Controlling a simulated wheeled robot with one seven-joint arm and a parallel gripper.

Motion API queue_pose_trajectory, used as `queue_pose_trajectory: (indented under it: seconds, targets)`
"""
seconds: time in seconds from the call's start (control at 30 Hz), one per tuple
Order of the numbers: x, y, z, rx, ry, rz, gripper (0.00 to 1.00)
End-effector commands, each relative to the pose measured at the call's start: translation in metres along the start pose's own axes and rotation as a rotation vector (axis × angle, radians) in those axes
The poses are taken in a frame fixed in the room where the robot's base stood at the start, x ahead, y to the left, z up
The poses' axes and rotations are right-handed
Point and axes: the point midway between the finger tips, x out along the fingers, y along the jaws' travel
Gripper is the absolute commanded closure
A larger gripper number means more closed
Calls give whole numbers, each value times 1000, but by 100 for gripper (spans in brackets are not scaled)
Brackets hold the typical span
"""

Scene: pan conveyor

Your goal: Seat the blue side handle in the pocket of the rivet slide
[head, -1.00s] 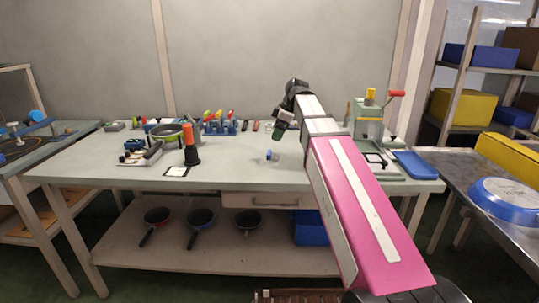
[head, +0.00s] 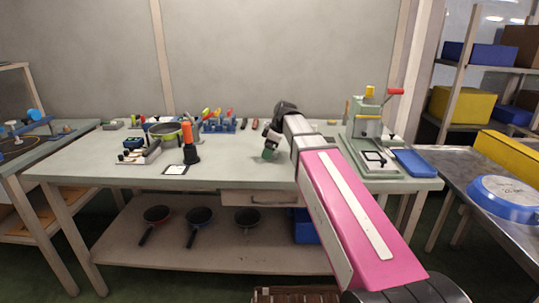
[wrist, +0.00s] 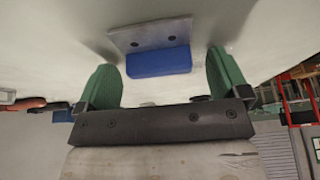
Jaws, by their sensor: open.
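The blue side handle shows in the wrist view as a blue block (wrist: 158,63) on a grey plate (wrist: 150,36) with two dark holes. It lies on the pale bench top. My gripper (wrist: 161,64) is open, its green fingers on either side of the block with a gap on each side. In the head view my gripper (head: 268,153) is low over the middle of the bench and hides the handle. A grey-green press (head: 366,125) with a red lever stands at the right of the bench, a black frame on its base. I cannot make out the rivet slide's pocket.
A blue tray (head: 416,163) lies right of the press. A black stand with an orange top (head: 187,135), a pan (head: 164,129) in a fixture and several coloured-handled tools stand to the left. The bench front around my gripper is clear.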

Motion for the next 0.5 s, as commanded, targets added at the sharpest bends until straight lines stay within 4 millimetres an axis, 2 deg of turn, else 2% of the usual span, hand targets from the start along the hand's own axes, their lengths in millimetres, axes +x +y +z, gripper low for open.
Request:
queue_pose_trajectory:
  seconds: [0.13, 0.17, 0.3, 0.33, 0.5]
  targets:
    - [0, 0, 0, 0, 0, 0, 6]
    - [0, 0, 0, 0, 0, 0, 10]
    - [0, 0, 0, 0, 0, 0, 55]
    - [0, 0, 0, 0, 0, 0, 61]
    - [0, 0, 0, 0, 0, 0, 61]
